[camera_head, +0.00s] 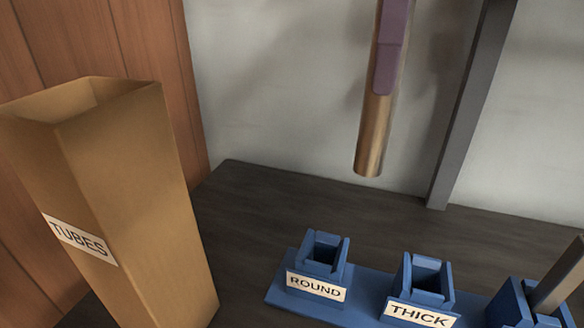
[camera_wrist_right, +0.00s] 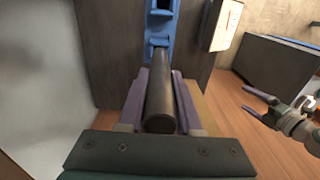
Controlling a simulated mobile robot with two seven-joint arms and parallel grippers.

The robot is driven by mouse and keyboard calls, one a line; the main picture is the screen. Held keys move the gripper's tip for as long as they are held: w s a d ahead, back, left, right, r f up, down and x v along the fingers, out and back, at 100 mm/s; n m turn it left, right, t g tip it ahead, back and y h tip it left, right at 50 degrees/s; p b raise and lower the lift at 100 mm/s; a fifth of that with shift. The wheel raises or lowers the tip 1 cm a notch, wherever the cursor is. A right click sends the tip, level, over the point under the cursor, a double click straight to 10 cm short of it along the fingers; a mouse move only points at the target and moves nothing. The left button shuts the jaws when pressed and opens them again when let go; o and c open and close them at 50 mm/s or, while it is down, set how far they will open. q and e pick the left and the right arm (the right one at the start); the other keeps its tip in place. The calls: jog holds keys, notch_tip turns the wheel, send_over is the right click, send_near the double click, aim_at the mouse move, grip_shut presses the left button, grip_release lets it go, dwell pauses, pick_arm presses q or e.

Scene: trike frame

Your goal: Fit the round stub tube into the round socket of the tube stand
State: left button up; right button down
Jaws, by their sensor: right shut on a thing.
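The stub tube (camera_head: 374,135) is a brownish metal cylinder hanging upright, its lower end free in the air. My right gripper (camera_head: 388,70) is shut on its upper part; one purple finger shows. In the right wrist view the tube (camera_wrist_right: 160,100) lies between both purple fingers. The blue tube stand (camera_head: 366,298) is on the dark table. Its ROUND socket (camera_head: 322,252) looks empty and lies lower left of the tube end in the head view. The THICK socket (camera_head: 424,285) is lower right. My left gripper (camera_wrist_right: 262,106) shows only in the right wrist view, fingers apart and empty.
A tall tan TUBES box (camera_head: 130,180) stands at the left. A flat bar (camera_head: 560,275) stands in the stand's rightmost socket. A grey post (camera_head: 468,110) rises behind the stand before a pale wall. The dark tabletop (camera_head: 290,205) behind the ROUND socket is clear.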

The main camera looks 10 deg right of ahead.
pick_arm(q)
notch_tip(320, 180, down, 6)
jog(key=b, duration=0.5)
pick_arm(e)
jog(key=a+f, duration=0.1)
jog(key=f, duration=0.9)
jog(key=w+a+f, duration=0.1)
jog(key=a+f, duration=0.1)
jog(key=f, duration=0.7)
jog(key=shift+w+f, duration=0.3)
jog(key=shift+f, duration=0.05)
pick_arm(q)
jog(key=shift+w, duration=0.1)
pick_arm(e)
jog(key=shift+a, duration=0.1)
jog(key=c, duration=0.6)
grip_release()
jog(key=shift+f, duration=0.1)
pick_arm(q)
jog(key=shift+d, duration=0.1)
notch_tip(320, 180, up, 2)
jog(key=shift+r+p, duration=0.1)
jog(key=shift+p, duration=0.9)
pick_arm(e)
notch_tip(320, 180, up, 12)
jog(key=shift+r, duration=0.15)
